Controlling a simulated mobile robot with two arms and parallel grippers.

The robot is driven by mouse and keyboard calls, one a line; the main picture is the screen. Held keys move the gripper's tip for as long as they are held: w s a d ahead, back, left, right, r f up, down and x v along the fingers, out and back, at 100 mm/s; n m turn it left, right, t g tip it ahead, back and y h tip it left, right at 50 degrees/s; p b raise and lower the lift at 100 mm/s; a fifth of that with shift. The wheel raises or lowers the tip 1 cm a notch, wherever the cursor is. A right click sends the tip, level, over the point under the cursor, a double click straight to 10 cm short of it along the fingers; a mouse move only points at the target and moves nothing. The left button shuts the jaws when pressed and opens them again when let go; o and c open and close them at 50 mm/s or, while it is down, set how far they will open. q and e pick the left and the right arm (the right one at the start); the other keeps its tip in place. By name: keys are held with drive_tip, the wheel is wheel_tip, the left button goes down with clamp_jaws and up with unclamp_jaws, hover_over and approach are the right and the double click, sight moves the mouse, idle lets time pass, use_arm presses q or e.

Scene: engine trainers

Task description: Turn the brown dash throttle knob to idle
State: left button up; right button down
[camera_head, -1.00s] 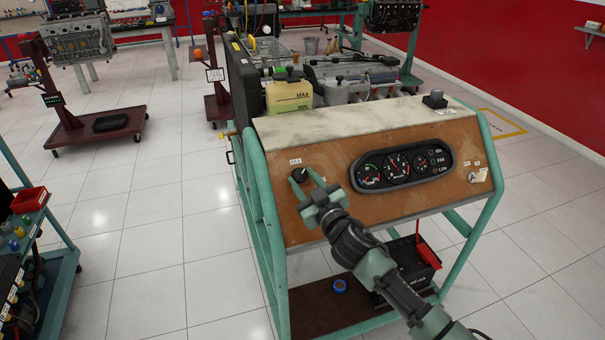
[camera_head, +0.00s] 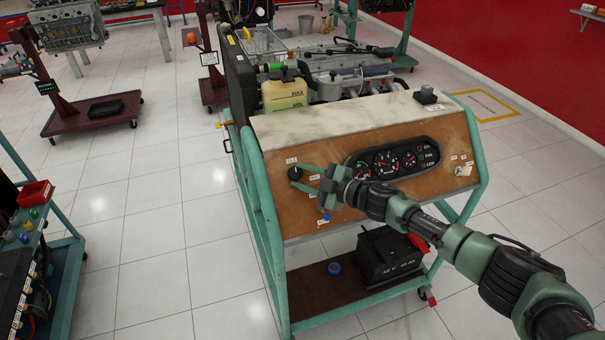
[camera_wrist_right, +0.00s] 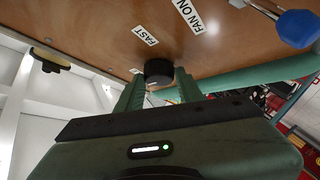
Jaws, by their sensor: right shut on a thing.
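The throttle knob (camera_head: 294,173), dark, nearly black in these views, sits on the left of the brown dash panel (camera_head: 400,195). An IDLE label (camera_head: 291,160) is just above it and a FAST label (camera_head: 314,177) is to its right. My right gripper (camera_head: 303,179) reaches in from the right and is shut on the knob. In the right wrist view the knob (camera_wrist_right: 158,70) sits between the two green fingers, with the FAST label (camera_wrist_right: 145,35) close by. My left gripper is not in view.
The gauge cluster (camera_head: 390,160) lies behind and right of my right wrist. A blue-handled control (camera_wrist_right: 297,28) is near the gripper in the wrist view. A black battery (camera_head: 385,255) stands on the lower shelf.

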drive_tip(key=shift+n, duration=0.3)
drive_tip(key=c, duration=0.9)
unclamp_jaws()
drive_tip(key=shift+w, duration=0.1)
drive_tip(key=v, duration=0.7)
drive_tip(key=shift+d+r, duration=0.2)
drive_tip(key=shift+d, duration=0.15)
drive_tip(key=shift+s, duration=0.2)
